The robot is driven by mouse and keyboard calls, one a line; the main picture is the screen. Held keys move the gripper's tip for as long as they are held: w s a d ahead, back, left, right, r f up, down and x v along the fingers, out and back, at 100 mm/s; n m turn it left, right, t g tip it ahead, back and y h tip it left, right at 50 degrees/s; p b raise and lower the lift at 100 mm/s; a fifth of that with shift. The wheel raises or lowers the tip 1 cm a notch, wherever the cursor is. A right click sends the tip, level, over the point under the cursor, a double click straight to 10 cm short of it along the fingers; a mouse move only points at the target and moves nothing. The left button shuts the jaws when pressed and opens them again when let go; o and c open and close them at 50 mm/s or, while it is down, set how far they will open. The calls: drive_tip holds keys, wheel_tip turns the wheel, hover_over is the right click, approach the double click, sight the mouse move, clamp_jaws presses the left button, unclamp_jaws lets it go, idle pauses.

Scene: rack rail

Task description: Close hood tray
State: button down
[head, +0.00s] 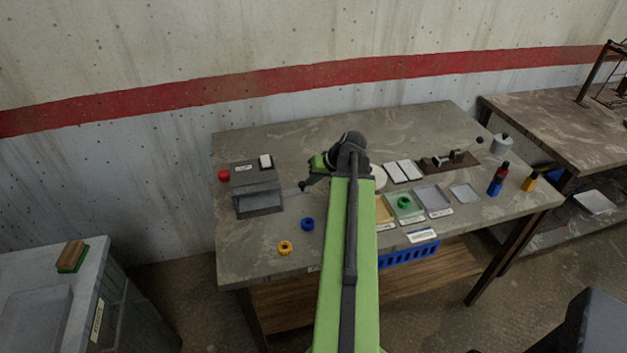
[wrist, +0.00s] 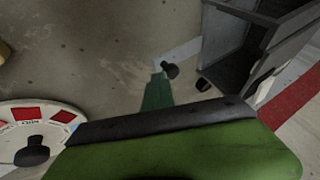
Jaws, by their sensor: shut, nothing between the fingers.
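The hood tray unit (head: 255,178) is a dark grey box at the left of the table, with an open-looking tray section (head: 259,203) at its front. In the wrist view the grey unit (wrist: 275,45) shows at the upper right, with an open hollow between its walls. My gripper (head: 303,186) is shut and empty, just right of the unit. In the wrist view my green fingers (wrist: 158,88) point towards a small dark knob beside a pale strip. A gap to the grey walls shows there. Whether the fingertips touch the knob I cannot tell.
A red round piece (head: 224,175) lies left of the unit. A blue ring (head: 307,224) and a yellow ring (head: 285,248) lie in front. A white disc (wrist: 38,125) with red patches stands near my gripper. Several small trays (head: 433,199) fill the table's right side.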

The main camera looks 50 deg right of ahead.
drive_tip(key=shift+w+a, duration=0.25)
drive_tip(key=shift+a, duration=0.25)
drive_tip(key=shift+d, duration=0.1)
drive_tip(key=shift+s+d, duration=0.15)
drive_tip(key=shift+d, duration=0.05)
drive_tip(key=shift+s+d+r+p, duration=0.2)
drive_tip(key=shift+s+d, duration=0.2)
drive_tip(key=shift+d, duration=0.15)
drive_tip(key=shift+s+d+r+p, duration=0.2)
drive_tip(key=shift+s+d, duration=0.2)
drive_tip(key=shift+d, duration=0.15)
drive_tip(key=s+d+p+v, duration=0.1)
drive_tip(key=p+v, duration=0.7)
drive_tip(key=v, duration=0.2)
drive_tip(key=shift+s, duration=0.15)
drive_tip(key=shift+d+f, duration=0.1)
